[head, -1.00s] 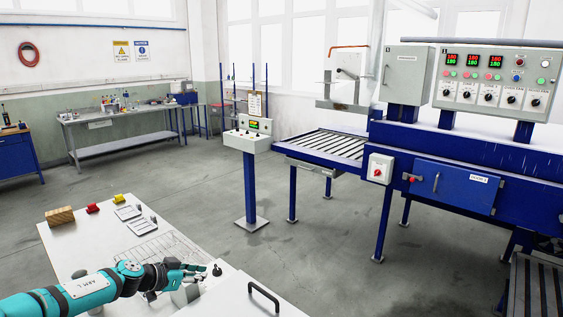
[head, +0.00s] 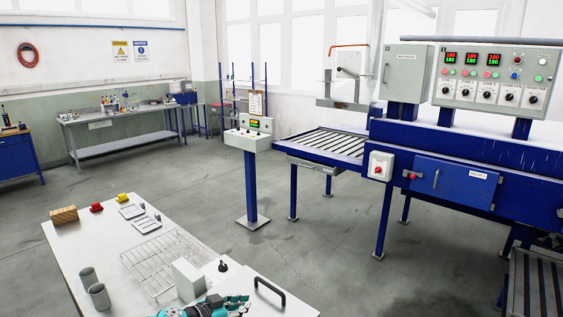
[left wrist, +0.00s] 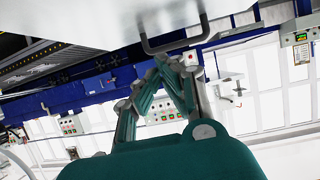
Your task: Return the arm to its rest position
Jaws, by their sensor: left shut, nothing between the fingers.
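My left arm is teal and comes in at the bottom edge of the head view, with only its end showing. My left gripper (head: 240,302) is low over the near end of the white table (head: 100,238), close to the black handle (head: 270,292). In the left wrist view the fingertips of the gripper (left wrist: 177,62) are together with nothing between them. A dark bar handle (left wrist: 178,46) shows just beyond the tips there; I cannot tell whether they touch. My right gripper is in neither view.
A wire rack (head: 160,262), a white block (head: 188,279), grey cups (head: 98,295) and a black knob (head: 222,266) are near the gripper. A wooden block (head: 64,215) is farther back. Open floor lies beyond the table.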

